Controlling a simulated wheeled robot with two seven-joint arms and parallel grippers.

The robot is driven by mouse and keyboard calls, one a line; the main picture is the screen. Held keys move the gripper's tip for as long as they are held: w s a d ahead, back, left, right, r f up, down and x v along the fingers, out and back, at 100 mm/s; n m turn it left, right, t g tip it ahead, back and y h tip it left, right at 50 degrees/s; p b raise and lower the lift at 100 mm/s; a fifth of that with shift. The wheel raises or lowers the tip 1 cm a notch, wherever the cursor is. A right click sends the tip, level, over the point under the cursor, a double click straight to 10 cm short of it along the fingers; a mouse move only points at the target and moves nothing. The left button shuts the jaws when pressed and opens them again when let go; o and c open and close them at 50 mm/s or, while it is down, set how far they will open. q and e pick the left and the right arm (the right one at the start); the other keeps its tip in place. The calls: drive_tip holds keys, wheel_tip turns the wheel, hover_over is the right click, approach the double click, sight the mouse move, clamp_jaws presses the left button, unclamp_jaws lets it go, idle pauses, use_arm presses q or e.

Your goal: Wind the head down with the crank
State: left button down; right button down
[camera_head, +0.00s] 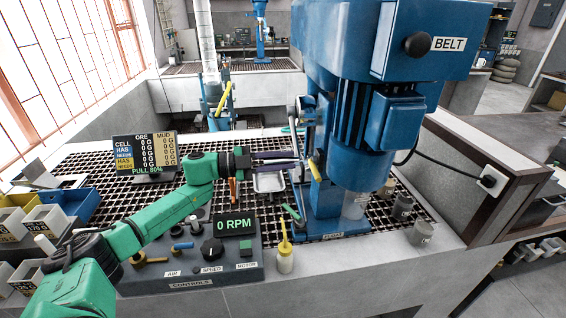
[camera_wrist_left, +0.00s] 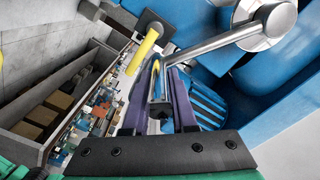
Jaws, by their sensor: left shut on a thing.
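The blue machine head (camera_head: 340,45) with its motor and BELT label stands over the grating at the right of the head view. The crank (camera_head: 301,115) is a silver arm on the left side of the blue column. In the left wrist view the silver crank arm (camera_wrist_left: 215,42) runs from a round hub down to between my fingers. My left gripper (camera_head: 294,160) has purple fingers and is shut on the crank's handle end; the left wrist view shows the fingers (camera_wrist_left: 160,85) on both sides of it. The fingers partly hide the handle. My right gripper is out of view.
A control box (camera_head: 190,262) reading 0 RPM and a yellow-tipped bottle (camera_head: 285,258) stand at the front. A display (camera_head: 146,152) stands at the left. A small pale tray (camera_head: 268,183) lies below my gripper. Grey cups (camera_head: 421,233) stand right of the column.

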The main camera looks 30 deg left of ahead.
use_arm(q)
drive_tip(key=shift+r, duration=0.55)
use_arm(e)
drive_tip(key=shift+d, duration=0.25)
use_arm(q)
drive_tip(key=c, duration=0.7)
unclamp_jaws()
drive_tip(key=shift+f, duration=0.1)
drive_tip(key=shift+c, duration=0.2)
drive_tip(key=shift+f, duration=0.2)
drive_tip(key=shift+s+a+f, duration=0.1)
drive_tip(key=shift+a, duration=0.2)
drive_tip(key=b+v, duration=0.4)
drive_tip(key=v, duration=0.4)
drive_tip(key=shift+s+a+f, duration=0.1)
drive_tip(key=shift+s, duration=0.05)
approach(261, 162)
drive_tip(key=shift+w+d+r+b, duration=0.25)
drive_tip(key=shift+d+r+b, duration=0.05)
drive_tip(key=shift+d+b, duration=0.1)
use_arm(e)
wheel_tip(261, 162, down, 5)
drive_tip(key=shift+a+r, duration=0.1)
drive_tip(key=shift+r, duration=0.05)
